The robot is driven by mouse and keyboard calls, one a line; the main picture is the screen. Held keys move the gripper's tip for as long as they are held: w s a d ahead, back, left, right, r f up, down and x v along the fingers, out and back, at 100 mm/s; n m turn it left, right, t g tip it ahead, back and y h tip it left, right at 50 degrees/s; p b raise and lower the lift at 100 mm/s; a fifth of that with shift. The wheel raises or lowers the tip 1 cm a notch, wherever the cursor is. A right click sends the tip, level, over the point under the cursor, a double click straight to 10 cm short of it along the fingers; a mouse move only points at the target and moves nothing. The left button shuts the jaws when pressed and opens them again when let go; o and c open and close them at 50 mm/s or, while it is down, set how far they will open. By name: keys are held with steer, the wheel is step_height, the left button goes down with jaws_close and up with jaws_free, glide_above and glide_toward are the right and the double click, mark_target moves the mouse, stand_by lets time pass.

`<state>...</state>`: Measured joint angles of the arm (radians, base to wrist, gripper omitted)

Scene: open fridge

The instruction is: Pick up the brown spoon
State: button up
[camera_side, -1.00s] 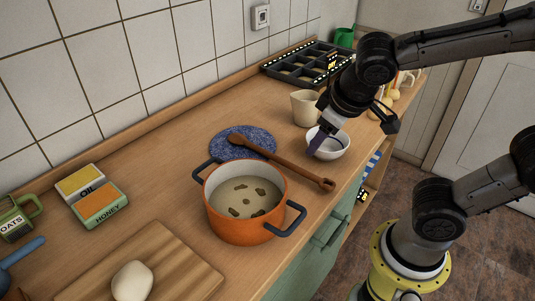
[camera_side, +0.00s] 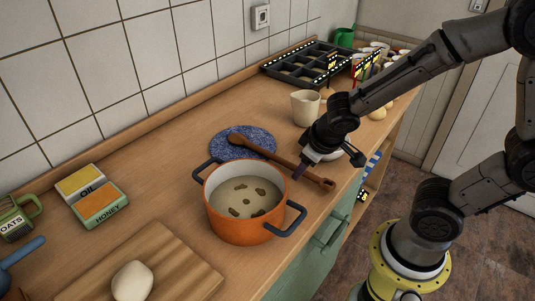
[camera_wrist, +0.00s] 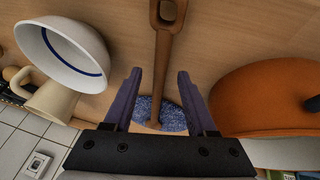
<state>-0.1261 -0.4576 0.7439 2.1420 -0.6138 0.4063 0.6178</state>
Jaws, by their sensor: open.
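My gripper (camera_side: 299,173) is open and low at the handle in the side view. In the wrist view the spoon (camera_wrist: 164,55) runs lengthwise down the picture, and its shaft passes between the two open purple fingers of my gripper (camera_wrist: 156,82). The fingers are apart from the shaft on both sides. I cannot tell the exact height of the fingertips above the handle.
The orange pot (camera_side: 245,222) of soup stands close beside the spoon; it also shows in the wrist view (camera_wrist: 265,98). A white bowl (camera_wrist: 62,50) and a beige cup (camera_side: 305,107) stand on the other side. A cutting board (camera_side: 160,265) with dough lies at the front left.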

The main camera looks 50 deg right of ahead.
steer(key=shift+w+f, duration=0.15)
steer(key=shift+f, duration=0.3)
jaws_close()
steer(key=shift+r, duration=0.15)
